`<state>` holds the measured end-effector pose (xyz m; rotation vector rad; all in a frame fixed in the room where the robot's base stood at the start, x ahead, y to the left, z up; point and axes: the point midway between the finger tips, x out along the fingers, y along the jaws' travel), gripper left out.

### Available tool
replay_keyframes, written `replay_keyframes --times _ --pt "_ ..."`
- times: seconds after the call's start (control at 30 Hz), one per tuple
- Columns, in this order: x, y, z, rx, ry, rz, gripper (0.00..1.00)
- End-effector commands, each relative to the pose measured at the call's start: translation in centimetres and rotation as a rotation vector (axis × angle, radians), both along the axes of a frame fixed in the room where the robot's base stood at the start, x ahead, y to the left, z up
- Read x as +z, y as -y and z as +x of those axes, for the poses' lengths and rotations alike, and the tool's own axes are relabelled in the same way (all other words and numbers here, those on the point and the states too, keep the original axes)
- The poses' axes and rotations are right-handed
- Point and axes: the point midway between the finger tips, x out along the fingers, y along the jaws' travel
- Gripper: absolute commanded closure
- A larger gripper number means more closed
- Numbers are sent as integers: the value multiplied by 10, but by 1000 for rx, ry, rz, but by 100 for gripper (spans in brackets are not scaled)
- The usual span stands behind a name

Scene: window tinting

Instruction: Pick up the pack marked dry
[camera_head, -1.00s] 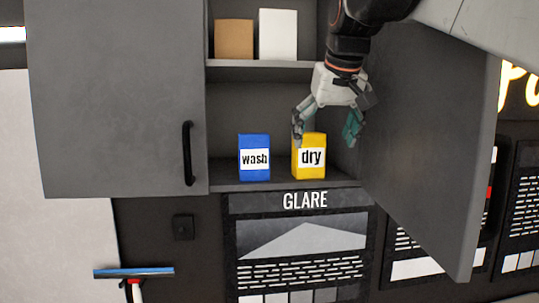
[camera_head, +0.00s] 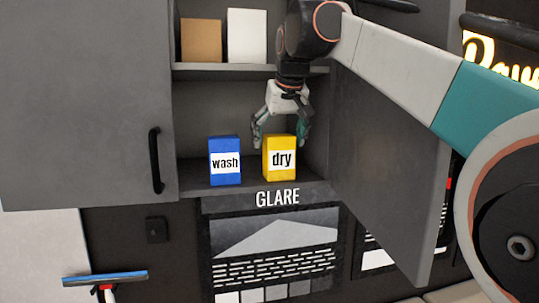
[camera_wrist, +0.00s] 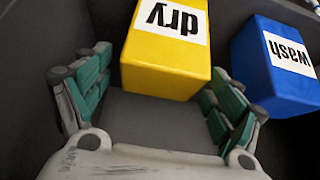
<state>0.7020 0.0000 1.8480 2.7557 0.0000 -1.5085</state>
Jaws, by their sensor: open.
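The yellow pack marked dry (camera_head: 279,158) stands upright on the lower cabinet shelf, to the right of the blue pack marked wash (camera_head: 224,160). My gripper (camera_head: 279,143) is open and points down at the top of the dry pack, with its fingers near the pack's upper edges. In the wrist view my gripper (camera_wrist: 160,95) has its teal-padded fingers spread, with the yellow dry pack (camera_wrist: 168,48) ahead between and beyond them. The blue wash pack (camera_wrist: 277,65) is to the right there. I cannot tell whether a finger touches the dry pack.
The upper shelf holds a brown box (camera_head: 201,40) and a white box (camera_head: 247,36). The right cabinet door (camera_head: 390,165) stands open beside my arm; the left door (camera_head: 85,100) is shut. A squeegee (camera_head: 105,278) is at the lower left.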

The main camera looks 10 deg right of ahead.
Motion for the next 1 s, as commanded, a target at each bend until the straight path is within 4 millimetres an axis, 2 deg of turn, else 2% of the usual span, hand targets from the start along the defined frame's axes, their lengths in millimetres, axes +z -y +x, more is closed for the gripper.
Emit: replay_keyframes --times 0.27,0.37,0.57,1.0 --pt "-3 0 1 0 0 0 14" --pt "-3 0 1 0 0 0 32" --pt "-3 0 1 0 0 0 78" --pt "2 0 1 0 0 0 79"
